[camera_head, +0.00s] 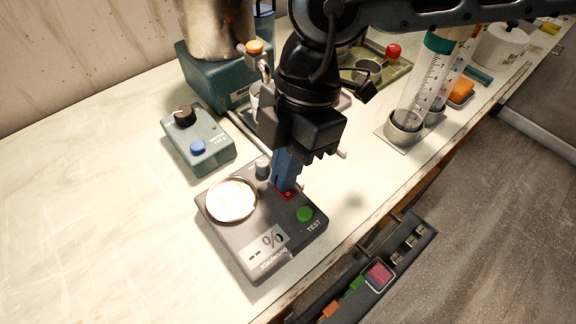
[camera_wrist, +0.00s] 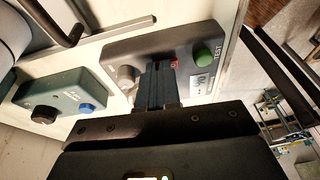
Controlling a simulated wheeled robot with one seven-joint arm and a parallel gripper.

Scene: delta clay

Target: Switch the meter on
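The meter (camera_head: 250,252) is a dark grey box near the front edge of the bench. It has a round pale dish, a grey knob, a red switch (camera_head: 289,195), a green TEST button (camera_head: 305,214) and a display showing "-- %". My gripper (camera_head: 286,186) points down, its blue fingers together over the red switch. In the wrist view the fingers (camera_wrist: 160,75) reach onto the meter (camera_wrist: 128,48) and hide part of the switch (camera_wrist: 174,64). Its 0 mark shows. I cannot tell whether the fingertips touch it. Nothing shows between them.
A grey-green control box (camera_head: 198,152) with a black knob and blue button stands behind left. A teal-based machine with a metal vessel (camera_head: 216,28) is further back. Measuring cylinders (camera_head: 427,75) stand at right. The bench at left is clear.

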